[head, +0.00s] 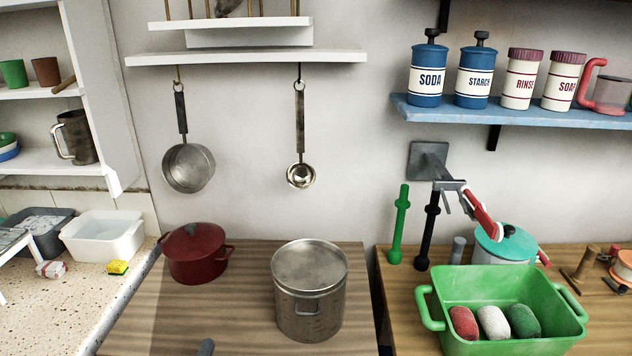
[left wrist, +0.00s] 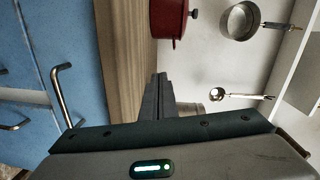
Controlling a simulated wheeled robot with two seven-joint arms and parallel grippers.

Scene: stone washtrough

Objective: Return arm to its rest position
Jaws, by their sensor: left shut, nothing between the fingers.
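The tip of my left gripper (head: 205,347) shows at the bottom edge of the head view, in front of the wooden counter's front part. In the left wrist view my left gripper (left wrist: 158,100) has its dark fingers together, with nothing between them. The wrist view is turned on its side. The fingers are apart from the dark red pot (left wrist: 168,18) and partly cover the steel pot (left wrist: 188,108). My right gripper is in neither view.
On the wooden counter (head: 235,320) stand the dark red pot (head: 194,255) and the lidded steel pot (head: 310,290). A pan (head: 189,168) and a ladle (head: 301,176) hang above. A green tub (head: 480,283) stands right. Blue cabinet doors (left wrist: 75,40) with bar handles show in the wrist view.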

